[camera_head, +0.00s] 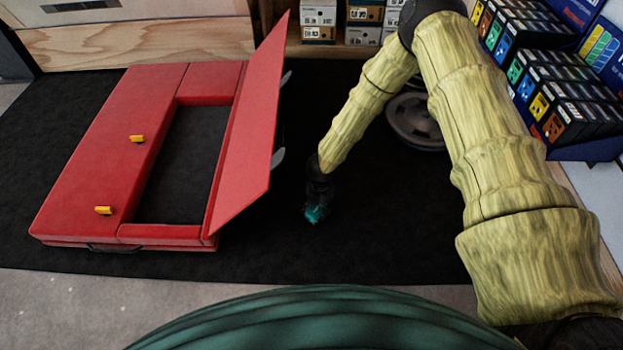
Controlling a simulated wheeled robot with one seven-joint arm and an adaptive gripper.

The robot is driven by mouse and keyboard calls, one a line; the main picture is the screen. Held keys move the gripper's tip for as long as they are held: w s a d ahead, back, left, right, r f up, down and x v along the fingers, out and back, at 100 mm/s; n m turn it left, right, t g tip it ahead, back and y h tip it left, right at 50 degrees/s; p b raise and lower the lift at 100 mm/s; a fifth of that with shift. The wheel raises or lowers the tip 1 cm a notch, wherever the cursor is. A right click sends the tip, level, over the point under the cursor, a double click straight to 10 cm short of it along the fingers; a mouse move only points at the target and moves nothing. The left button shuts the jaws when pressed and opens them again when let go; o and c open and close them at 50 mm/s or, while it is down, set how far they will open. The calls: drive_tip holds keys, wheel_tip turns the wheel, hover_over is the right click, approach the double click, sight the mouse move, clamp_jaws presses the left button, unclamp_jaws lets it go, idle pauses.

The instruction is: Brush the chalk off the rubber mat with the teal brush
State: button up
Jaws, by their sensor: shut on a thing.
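A teal brush (314,215) is in the middle of the view, just below the end of my arm. My dark gripper (318,198) is shut on it, pointing down over the black mat. Most of the brush is small and partly hidden by the fingers, and I cannot tell whether it touches the surface. The black rubber mat (360,245) spreads wide under the gripper and reaches to the back. I cannot make out any chalk on its dark surface from here.
A red padded frame (80,185) with a raised panel (250,135) and two small yellow pieces fills the left. A grey round object (415,122) lies behind my arm. Boxes (570,95) stand at right, a shelf (335,45) at back. The mat's front middle is clear.

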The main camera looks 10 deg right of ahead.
wheel_tip(320, 180, up, 2)
drive_tip(key=shift+w+r+p, duration=0.15)
drive_tip(key=shift+p, duration=0.15)
drive_tip(key=shift+r+p, duration=2.35)
drive_tip(key=shift+r, duration=0.4)
